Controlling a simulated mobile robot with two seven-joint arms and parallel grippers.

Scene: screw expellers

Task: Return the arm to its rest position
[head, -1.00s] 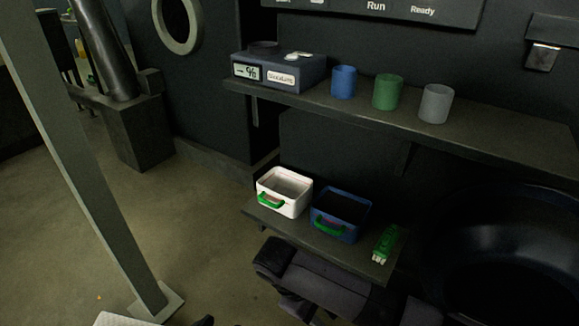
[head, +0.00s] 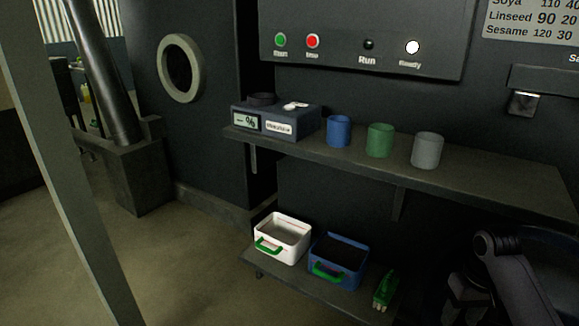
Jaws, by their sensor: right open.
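My right gripper (head: 465,300) is low in the head view beside the lower shelf, partly cut off and dark. It is open, and I see nothing held in it. It is to the right of the green object on the lower shelf and apart from it. My left gripper is not in view.
The upper shelf (head: 470,182) holds a meter box (head: 280,122) and blue (head: 339,131), green (head: 380,140) and grey (head: 427,150) cups. The lower shelf holds a white bin (head: 282,238), a blue bin (head: 338,262) and a green object (head: 385,291). A post stands at left.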

